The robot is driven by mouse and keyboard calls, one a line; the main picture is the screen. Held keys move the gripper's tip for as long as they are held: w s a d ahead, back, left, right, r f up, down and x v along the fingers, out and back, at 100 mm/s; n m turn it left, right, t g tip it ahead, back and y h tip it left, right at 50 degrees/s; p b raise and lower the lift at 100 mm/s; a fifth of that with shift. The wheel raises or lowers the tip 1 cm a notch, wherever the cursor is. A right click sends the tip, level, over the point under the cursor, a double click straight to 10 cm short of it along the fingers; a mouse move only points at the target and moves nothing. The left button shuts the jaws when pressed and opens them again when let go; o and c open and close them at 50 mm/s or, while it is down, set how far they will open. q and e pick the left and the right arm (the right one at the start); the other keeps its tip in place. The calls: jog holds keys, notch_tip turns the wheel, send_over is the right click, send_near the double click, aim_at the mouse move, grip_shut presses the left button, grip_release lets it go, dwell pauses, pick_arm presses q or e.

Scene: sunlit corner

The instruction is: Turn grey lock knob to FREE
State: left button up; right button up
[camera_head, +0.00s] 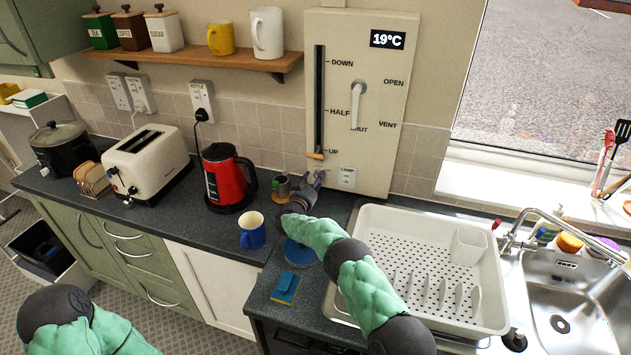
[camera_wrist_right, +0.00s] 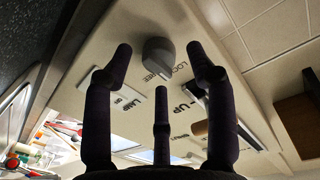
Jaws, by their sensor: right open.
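The grey lock knob (camera_wrist_right: 158,56) is on the cream wall panel (camera_head: 393,140), seen in the right wrist view. Lettering beside it is partly covered; part of LOCK and the end of FREE show. I cannot tell which word the knob points to. My right gripper (camera_wrist_right: 162,62) is open, with its dark fingers spread around the knob's position and no clear contact. In the head view the right gripper (camera_head: 318,180) is at the panel's lower left corner and hides the knob area. My left gripper is out of view; only part of its arm shows at bottom left.
The panel has a slider with an orange handle (camera_head: 315,156), a white lever (camera_head: 356,105) and a lamp switch (camera_head: 346,178) near the gripper.

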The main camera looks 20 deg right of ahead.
jog(key=shift+w+d, duration=0.3)
jog(key=shift+w, duration=0.05)
jog(key=c, duration=1.1)
jog(key=shift+r, duration=0.1)
jog(key=shift+c, duration=0.2)
jog(key=shift+m+b, duration=1.2)
jog(key=m+b, duration=0.3)
jog(key=shift+d, duration=0.1)
jog(key=m+b, duration=0.3)
jog(key=m, duration=0.2)
jog(key=shift+s+y+b, duration=0.1)
jog(key=shift+y+b, duration=0.2)
jog(key=shift+b, duration=0.1)
jog(key=shift+d+r+m+b, duration=0.15)
jog(key=shift+m+b, duration=0.2)
jog(key=shift+m, duration=0.35)
